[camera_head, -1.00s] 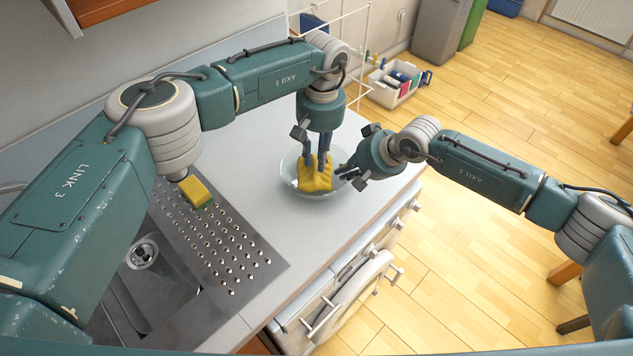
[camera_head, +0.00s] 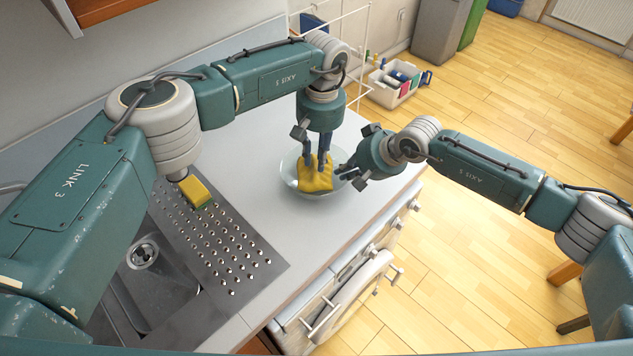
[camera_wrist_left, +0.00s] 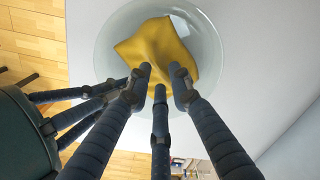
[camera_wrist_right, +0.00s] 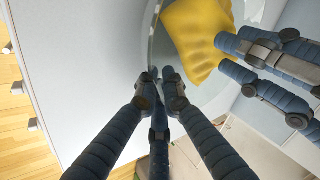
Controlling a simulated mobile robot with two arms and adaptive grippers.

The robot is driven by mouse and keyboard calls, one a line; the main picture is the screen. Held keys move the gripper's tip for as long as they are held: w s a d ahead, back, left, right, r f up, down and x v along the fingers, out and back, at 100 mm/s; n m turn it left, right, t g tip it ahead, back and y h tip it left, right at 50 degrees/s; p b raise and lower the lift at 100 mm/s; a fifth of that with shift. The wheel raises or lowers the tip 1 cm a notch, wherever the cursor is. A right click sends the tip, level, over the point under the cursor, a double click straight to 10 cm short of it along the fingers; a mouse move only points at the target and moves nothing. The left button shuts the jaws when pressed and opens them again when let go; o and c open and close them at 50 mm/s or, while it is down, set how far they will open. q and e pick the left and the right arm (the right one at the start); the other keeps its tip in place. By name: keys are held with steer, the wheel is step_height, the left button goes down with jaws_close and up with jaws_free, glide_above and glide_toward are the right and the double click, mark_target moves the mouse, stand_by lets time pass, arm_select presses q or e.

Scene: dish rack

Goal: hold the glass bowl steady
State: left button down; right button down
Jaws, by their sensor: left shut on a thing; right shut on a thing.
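The clear glass bowl (camera_head: 296,183) stands on the counter near its front edge. A yellow cloth (camera_head: 315,177) lies bunched inside it, and it also shows in the left wrist view (camera_wrist_left: 157,44). My left gripper (camera_head: 322,166) points down into the bowl from above, its fingers shut on the yellow cloth (camera_wrist_right: 196,40). My right gripper (camera_head: 345,172) comes in from the right, and in the right wrist view its fingers (camera_wrist_right: 160,80) are shut on the bowl's rim (camera_wrist_right: 150,45). Part of the bowl is hidden behind the fingers.
A yellow sponge (camera_head: 195,191) with a green side lies by the perforated drainboard (camera_head: 235,250), beside the sink (camera_head: 150,290). A white wire rack (camera_head: 345,40) stands at the back. A caddy of bottles (camera_head: 398,85) is on the floor. The counter left of the bowl is clear.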

arm_select(q)
steer(key=shift+a, duration=0.45)
arm_select(e)
steer(key=shift+r, duration=0.1)
arm_select(q)
steer(key=shift+d, duration=1.55)
steer(key=shift+a, duration=1.55)
steer(key=shift+d, duration=1.55)
steer(key=shift+a+r, duration=0.1)
steer(key=shift+r, duration=0.1)
steer(key=shift+a+r, duration=0.35)
steer(key=shift+a, duration=0.3)
steer(key=shift+r, duration=0.2)
step_height(320, 180, up, 12)
steer(key=shift+r, duration=0.2)
